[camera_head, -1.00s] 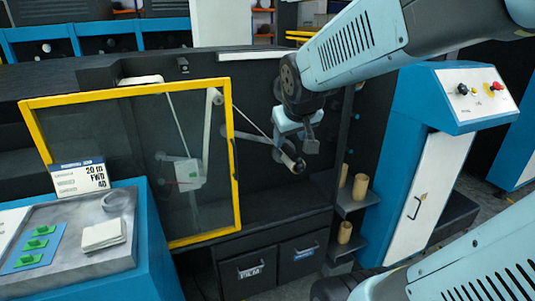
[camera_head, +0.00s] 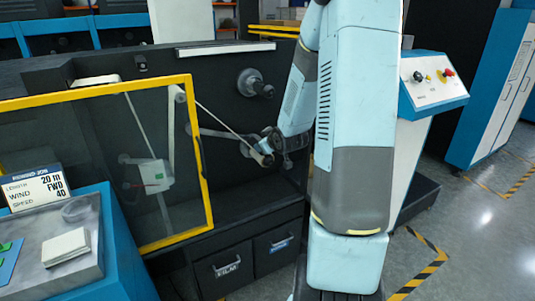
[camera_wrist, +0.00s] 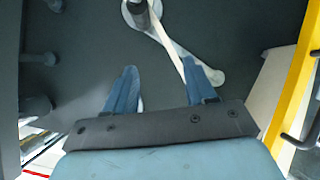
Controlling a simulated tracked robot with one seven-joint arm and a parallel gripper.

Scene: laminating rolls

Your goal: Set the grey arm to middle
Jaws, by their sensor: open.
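The grey arm (camera_head: 228,136) is on the dark machine panel, slanting down to the right, with a roller (camera_head: 267,159) at its lower right end. A pale film strip (camera_head: 222,119) runs down to that roller. In the wrist view, the grey arm (camera_wrist: 172,42) runs from a dark-tipped roller (camera_wrist: 139,16) to a rounded end beside the right finger. In the head view, my gripper (camera_head: 270,139) is close to the roller; contact cannot be told.
A yellow-framed clear door (camera_head: 202,165) stands left of the roller; its frame (camera_wrist: 292,85) borders the wrist view's right side. A dark spindle (camera_head: 255,83) projects from the panel above. Film drawers (camera_head: 228,268) lie below. A control box (camera_head: 432,82) stands right.

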